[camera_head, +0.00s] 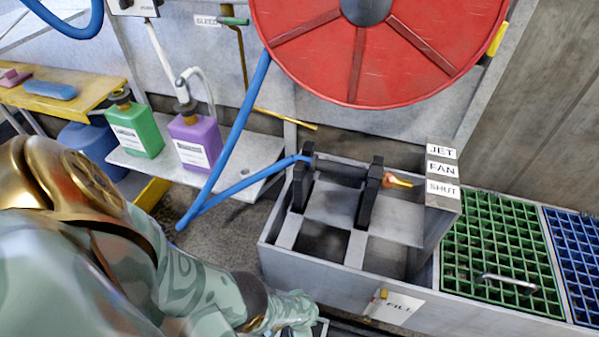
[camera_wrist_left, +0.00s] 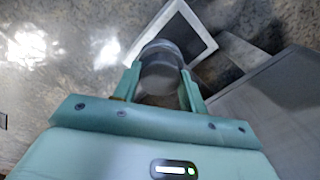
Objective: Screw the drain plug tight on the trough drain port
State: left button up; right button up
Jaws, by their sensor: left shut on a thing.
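My left gripper (camera_wrist_left: 159,84) is shut on a grey cylindrical piece, which looks like the drain plug (camera_wrist_left: 160,62), in the left wrist view. The fingers grip it from both sides, and its far end is hidden. In the head view my left arm reaches down to the front left of the grey trough (camera_head: 345,262). The gripper's fingers and the plug are not clear there. The trough's wall shows in the left wrist view (camera_wrist_left: 265,105), to the right of the fingers. The drain port is not visible, so I cannot tell whether the plug touches it. My right gripper is not in view.
A pale square frame with a dark inside (camera_wrist_left: 192,48) lies beyond the plug. A blue hose (camera_head: 235,140) hangs from the red reel (camera_head: 360,65). Green (camera_head: 138,130) and purple bottles (camera_head: 196,140) stand on a shelf. A green grate (camera_head: 495,250) lies right of the trough.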

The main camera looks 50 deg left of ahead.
pick_arm(q)
jog(key=m, duration=0.5)
jog(key=shift+a, duration=0.1)
jog(key=o, duration=1.2)
jog(key=shift+c, duration=0.6)
